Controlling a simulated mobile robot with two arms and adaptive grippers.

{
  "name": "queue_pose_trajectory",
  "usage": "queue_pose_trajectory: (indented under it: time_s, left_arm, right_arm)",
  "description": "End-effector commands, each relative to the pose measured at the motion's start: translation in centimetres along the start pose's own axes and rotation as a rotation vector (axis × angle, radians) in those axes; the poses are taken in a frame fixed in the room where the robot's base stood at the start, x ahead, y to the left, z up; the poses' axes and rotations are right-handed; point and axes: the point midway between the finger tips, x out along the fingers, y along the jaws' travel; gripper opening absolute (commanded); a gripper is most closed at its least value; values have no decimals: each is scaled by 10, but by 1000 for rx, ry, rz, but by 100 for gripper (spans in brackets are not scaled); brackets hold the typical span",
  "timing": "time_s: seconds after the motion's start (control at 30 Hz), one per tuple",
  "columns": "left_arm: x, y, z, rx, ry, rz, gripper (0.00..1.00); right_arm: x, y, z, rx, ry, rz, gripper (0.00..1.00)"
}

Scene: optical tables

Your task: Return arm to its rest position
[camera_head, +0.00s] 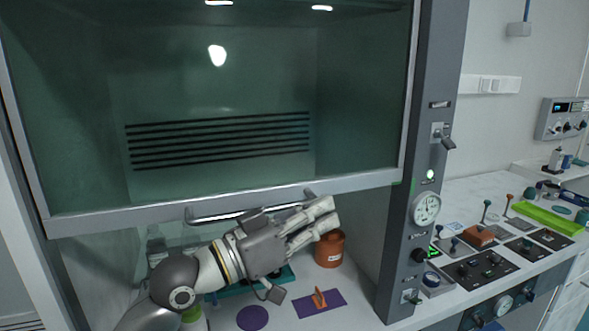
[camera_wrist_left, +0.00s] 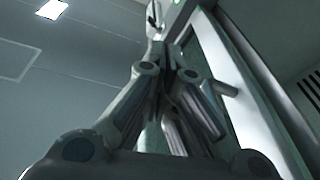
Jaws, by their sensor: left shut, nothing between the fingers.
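My left arm comes in from the lower left in the head view, and its gripper (camera_head: 329,212) is in front of the fume hood, just below the right end of the sash handle (camera_head: 222,215). Its fingers are shut with nothing between them and point right and slightly up. In the picture they overlap the top of a brown jar (camera_head: 330,252); I cannot tell whether they touch the handle. The left wrist view shows the fingers from behind, close together, with ceiling and a hood edge beyond. My right gripper is not in view.
The glass sash (camera_head: 230,100) hangs above the open hood front. On the hood floor are a purple mat (camera_head: 335,300) with an orange item on it and a purple disc (camera_head: 252,318). The hood's right post (camera_head: 410,150) holds a gauge and knobs. A bench with devices extends right.

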Motion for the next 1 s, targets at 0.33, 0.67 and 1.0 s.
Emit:
queue_pose_trajectory:
  time_s: [0.33, 0.67, 1.0]
  left_arm:
    - [-51, -34, 121, -10, -215, -212, 0]
    - [-183, -55, 273, -75, -605, -569, 0]
    - [-343, -20, 366, -197, -1019, -883, 0]
  right_arm:
    - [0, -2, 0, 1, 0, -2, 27]
    - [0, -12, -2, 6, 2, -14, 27]
    - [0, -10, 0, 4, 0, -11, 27]
